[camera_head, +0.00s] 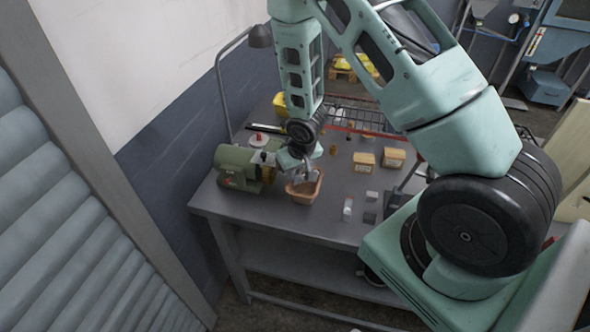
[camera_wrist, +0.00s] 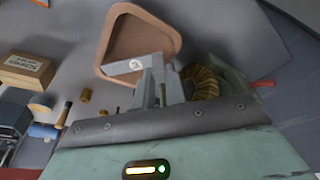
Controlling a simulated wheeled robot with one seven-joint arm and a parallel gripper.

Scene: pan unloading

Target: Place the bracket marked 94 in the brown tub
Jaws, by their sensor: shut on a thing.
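The brown tub (camera_head: 316,190) stands on the grey workbench, right beside the green machine. In the wrist view its rim and floor (camera_wrist: 140,35) show just beyond my gripper (camera_wrist: 158,88). My gripper is shut on a grey bracket (camera_wrist: 128,66) with a round white mark on its face. The mark is too small to read. The bracket overlaps the tub's near rim in the wrist view. In the head view my gripper (camera_head: 297,177) is over the tub's left side. I cannot tell whether the bracket touches the tub.
A green machine (camera_head: 236,167) stands close to the tub's left. Two labelled boxes (camera_head: 364,158) (camera_head: 393,157) and several small blocks (camera_head: 371,196) sit to the right. A wire rack (camera_head: 362,118) lies at the back. Some bench surface in front of the tub is clear.

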